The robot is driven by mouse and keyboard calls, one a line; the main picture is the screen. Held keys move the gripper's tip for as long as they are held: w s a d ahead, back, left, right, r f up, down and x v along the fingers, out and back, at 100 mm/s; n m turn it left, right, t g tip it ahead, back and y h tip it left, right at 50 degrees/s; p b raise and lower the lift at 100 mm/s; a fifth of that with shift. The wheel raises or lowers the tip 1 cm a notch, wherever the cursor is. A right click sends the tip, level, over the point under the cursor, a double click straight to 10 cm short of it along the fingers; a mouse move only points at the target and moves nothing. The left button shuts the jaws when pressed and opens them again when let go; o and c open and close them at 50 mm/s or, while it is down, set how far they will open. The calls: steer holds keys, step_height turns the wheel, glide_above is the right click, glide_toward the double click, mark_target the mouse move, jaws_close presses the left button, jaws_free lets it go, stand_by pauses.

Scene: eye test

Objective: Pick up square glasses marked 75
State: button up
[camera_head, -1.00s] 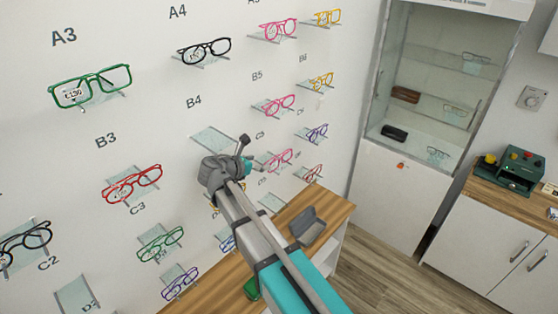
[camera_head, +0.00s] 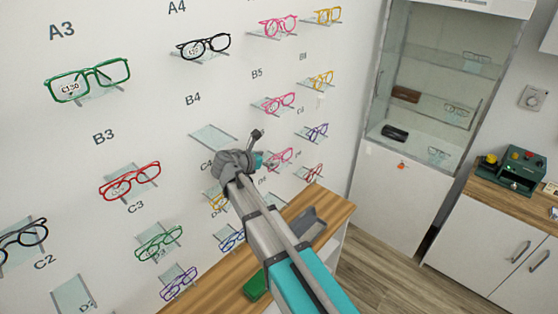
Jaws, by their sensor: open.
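Several pairs of glasses sit on small clear wall shelves. No tag reading 75 is legible; the one readable tag, on the large green square glasses (camera_head: 88,80) under A3, looks like 130. Other pairs are black glasses (camera_head: 204,46) under A4, red glasses (camera_head: 130,180) under B3, pink glasses (camera_head: 280,104) under B5 and lower pink glasses (camera_head: 280,159). My gripper (camera_head: 263,149) is open and appears empty, in front of the wall just left of the lower pink pair. My arm partly hides yellow glasses (camera_head: 217,201) and blue glasses (camera_head: 232,239).
The shelf under B4 (camera_head: 214,137) is empty. A wooden counter (camera_head: 333,205) below the wall carries an open grey case (camera_head: 313,226) and a green case (camera_head: 257,286). A glass cabinet (camera_head: 440,90) stands at the right, beside a side counter with a green machine (camera_head: 516,168).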

mark_target(278, 158)
steer(key=shift+b+x, duration=0.4)
steer(key=shift+x, duration=0.9)
steer(key=c, duration=1)
